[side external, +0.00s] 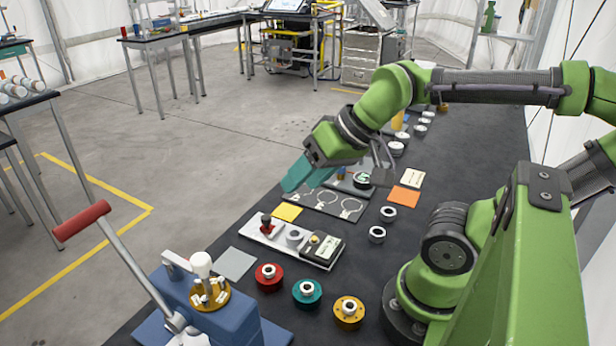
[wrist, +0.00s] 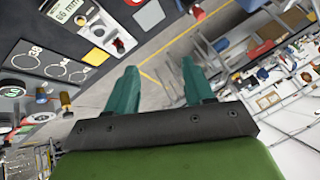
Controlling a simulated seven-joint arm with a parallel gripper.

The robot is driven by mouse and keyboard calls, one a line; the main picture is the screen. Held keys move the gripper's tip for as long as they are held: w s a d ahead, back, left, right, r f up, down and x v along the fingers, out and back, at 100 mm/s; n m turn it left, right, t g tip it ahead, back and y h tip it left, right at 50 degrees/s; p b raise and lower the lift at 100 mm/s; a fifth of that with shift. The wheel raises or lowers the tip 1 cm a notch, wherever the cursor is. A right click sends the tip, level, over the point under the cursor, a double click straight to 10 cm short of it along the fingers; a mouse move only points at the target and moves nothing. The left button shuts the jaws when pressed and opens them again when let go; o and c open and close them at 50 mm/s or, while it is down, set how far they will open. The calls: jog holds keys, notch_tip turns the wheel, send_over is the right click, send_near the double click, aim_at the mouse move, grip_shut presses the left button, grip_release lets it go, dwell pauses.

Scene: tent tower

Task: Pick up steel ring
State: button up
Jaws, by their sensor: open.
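Two small steel rings lie on the black table to the right of the white fixture in the side external view: one ring (side external: 388,213) and, just in front of it, a second ring (side external: 377,234). I cannot tell which is meant. My gripper (side external: 296,180) has teal fingers, is raised above the table's left part near the outline board, and is apart from both rings. In the wrist view my gripper (wrist: 160,80) has its fingers spread with nothing between them.
The dark outline board (side external: 325,204) lies under the arm. Red (side external: 268,277), teal (side external: 307,292) and yellow (side external: 348,311) discs sit in front. A blue press (side external: 215,315) with a red-handled lever occupies the near left.

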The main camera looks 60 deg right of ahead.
dwell(0.4)
jog(key=o, duration=0.4)
